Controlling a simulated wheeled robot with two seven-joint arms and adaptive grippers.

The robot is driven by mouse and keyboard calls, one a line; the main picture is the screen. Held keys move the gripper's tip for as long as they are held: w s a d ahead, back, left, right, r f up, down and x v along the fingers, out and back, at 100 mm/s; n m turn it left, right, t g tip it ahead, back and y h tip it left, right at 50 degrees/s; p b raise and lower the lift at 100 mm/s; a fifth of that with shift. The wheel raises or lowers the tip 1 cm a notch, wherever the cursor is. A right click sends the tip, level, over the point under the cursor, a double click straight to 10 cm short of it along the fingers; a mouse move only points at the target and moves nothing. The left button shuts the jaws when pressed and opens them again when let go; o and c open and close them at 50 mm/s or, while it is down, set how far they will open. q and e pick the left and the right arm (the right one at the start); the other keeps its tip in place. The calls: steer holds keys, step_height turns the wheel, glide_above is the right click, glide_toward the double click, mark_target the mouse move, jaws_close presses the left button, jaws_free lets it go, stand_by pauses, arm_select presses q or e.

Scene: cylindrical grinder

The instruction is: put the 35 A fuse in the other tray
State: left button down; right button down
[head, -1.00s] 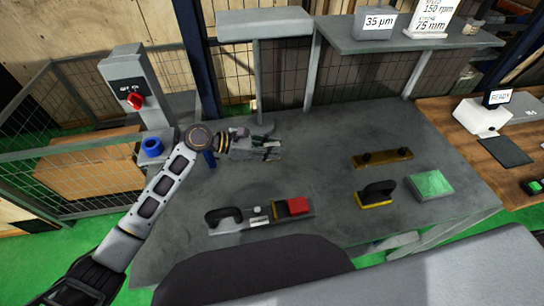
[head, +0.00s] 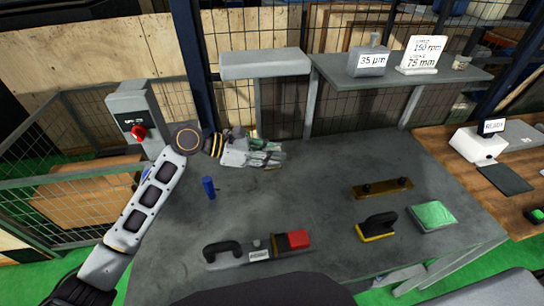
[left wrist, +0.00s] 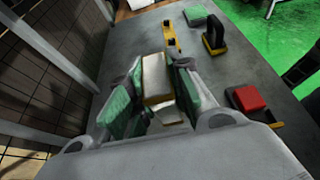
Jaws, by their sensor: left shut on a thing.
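My left gripper (head: 268,157) is over the back left of the grey table, near the mesh fence. In the left wrist view its green-padded fingers (left wrist: 152,100) are closed around a pale block with a yellow-brown edge (left wrist: 155,75). The fingers hide most of that block in the head view. I cannot read any marking on it. I see nothing that I can identify as a 35 A fuse, and no tray. My right gripper is not in view.
On the table (head: 310,195) are a blue cylinder (head: 209,188), a black-handled tool with a red block (head: 295,240), a brass bar (head: 382,188), a black-and-yellow handled block (head: 377,227) and a green pad (head: 432,215). A shelf (head: 400,72) overhangs the back. The table's middle is clear.

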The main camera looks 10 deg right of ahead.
arm_select(q)
steer(key=shift+a, duration=0.1)
stand_by(0.3)
steer(key=shift+w+a+f, duration=0.1)
steer(key=shift+a+f, duration=0.2)
steer(key=shift+a, duration=0.3)
steer(key=s+a+f+n+t, duration=0.1)
steer(key=a+f+n+t, duration=0.1)
steer(key=a, duration=0.8)
steer(key=s+a+f+n+t+y, duration=0.1)
steer(key=a+f, duration=0.4)
steer(key=a, duration=0.5)
steer(key=s+a+f+n+t+y, duration=0.1)
steer(key=a+f+n+t, duration=0.3)
steer(key=a, duration=0.6)
steer(key=shift+s+a+f+t, duration=0.2)
steer(key=shift+s+a+t, duration=0.15)
steer(key=shift+s+t, duration=0.25)
steer(key=shift+s+a, duration=0.15)
steer(key=shift+s, duration=0.05)
